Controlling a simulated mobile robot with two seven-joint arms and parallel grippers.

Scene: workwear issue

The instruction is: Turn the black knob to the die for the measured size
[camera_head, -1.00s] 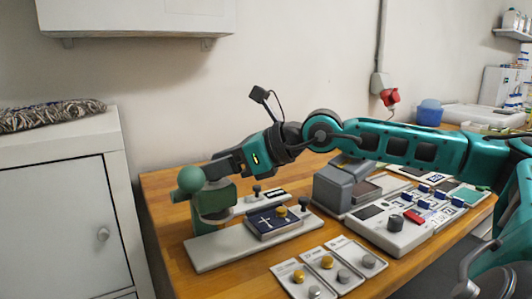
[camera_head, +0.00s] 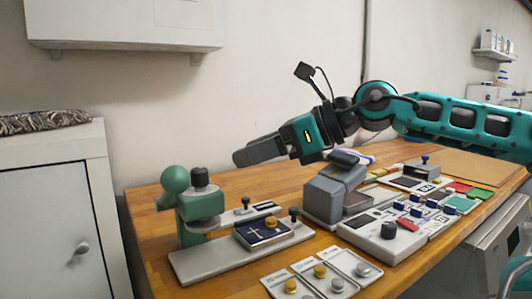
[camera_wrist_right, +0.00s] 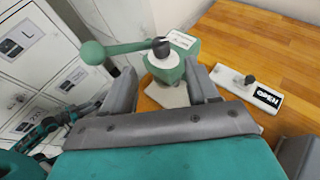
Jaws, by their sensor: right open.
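A green hand press (camera_head: 203,210) with a ball-ended lever stands on a pale base plate at the table's left. A black knob (camera_head: 200,177) sits upright on top of it. The right wrist view also shows this knob (camera_wrist_right: 160,47), with a pale mark on its top, beyond the fingers. My right gripper (camera_head: 240,157) is open and empty, above and to the right of the press, apart from the knob. A second black knob (camera_head: 388,230) is on a light console (camera_head: 372,239). My left gripper is out of view.
Cards with gold and silver pieces (camera_head: 320,272) lie in front. A grey device (camera_head: 335,193) stands behind the console. An OPEN sign plate (camera_wrist_right: 262,94) lies beside the press.

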